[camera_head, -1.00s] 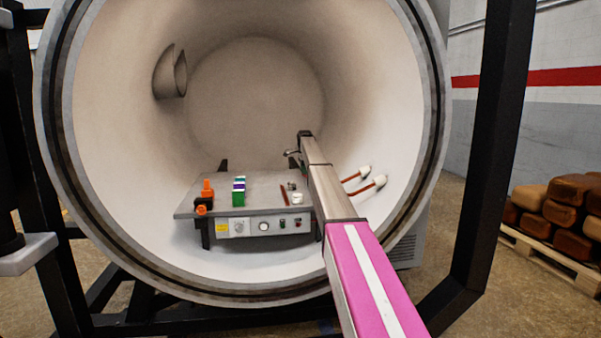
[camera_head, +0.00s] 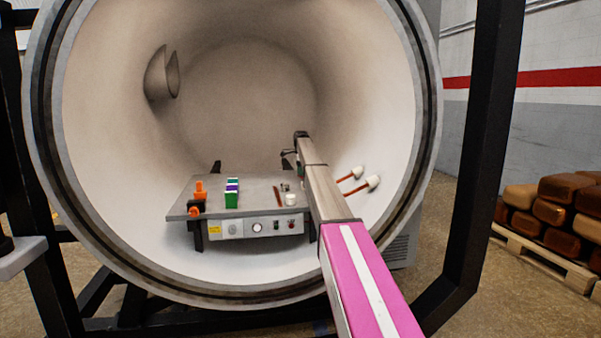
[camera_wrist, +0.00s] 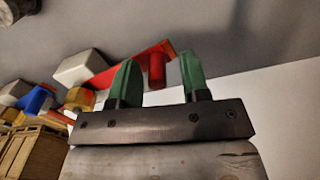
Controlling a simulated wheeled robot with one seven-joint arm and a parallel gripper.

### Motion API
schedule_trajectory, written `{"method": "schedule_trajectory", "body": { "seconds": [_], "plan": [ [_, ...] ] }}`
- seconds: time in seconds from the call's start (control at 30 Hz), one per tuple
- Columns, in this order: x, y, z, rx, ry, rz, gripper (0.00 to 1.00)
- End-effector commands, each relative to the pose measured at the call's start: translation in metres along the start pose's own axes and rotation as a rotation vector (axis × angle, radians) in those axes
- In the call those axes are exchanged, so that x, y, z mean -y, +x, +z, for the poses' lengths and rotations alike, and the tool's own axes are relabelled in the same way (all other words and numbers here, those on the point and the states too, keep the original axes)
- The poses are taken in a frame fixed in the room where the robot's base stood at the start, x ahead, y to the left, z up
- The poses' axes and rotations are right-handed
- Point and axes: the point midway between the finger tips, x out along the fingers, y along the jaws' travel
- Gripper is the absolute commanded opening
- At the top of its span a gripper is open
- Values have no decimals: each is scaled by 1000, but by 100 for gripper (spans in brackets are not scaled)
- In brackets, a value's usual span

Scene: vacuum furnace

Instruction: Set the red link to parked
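The red link (camera_wrist: 131,64) shows in the wrist view as a flat red bar running from a white block (camera_wrist: 80,68) up to the right. A red cylindrical peg (camera_wrist: 157,71) hangs from it near its right end. My gripper (camera_wrist: 160,76) has two green fingers standing well apart. The peg appears between them with a gap on each side; I cannot tell its depth relative to the fingertips. In the head view my gripper (camera_head: 291,154) is small, above the bench's back right, and partly hidden by my arm. I cannot identify the link surely there.
Two white-tipped rods (camera_head: 372,182) stand out at right. A blue link (camera_wrist: 36,98) and yellow parts lie left in the wrist view.

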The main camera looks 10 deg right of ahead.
Motion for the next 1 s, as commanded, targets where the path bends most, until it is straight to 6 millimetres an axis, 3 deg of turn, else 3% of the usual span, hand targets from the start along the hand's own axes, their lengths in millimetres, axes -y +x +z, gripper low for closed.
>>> {"method": "schedule_trajectory", "body": {
  "seconds": [0.27,0.47,1.0],
  "plan": [
    [-1,0,1,0,-2,1,42],
    [0,-12,1,0,-2,1,42],
    [0,-100,0,0,-1,1,42]
  ]
}}
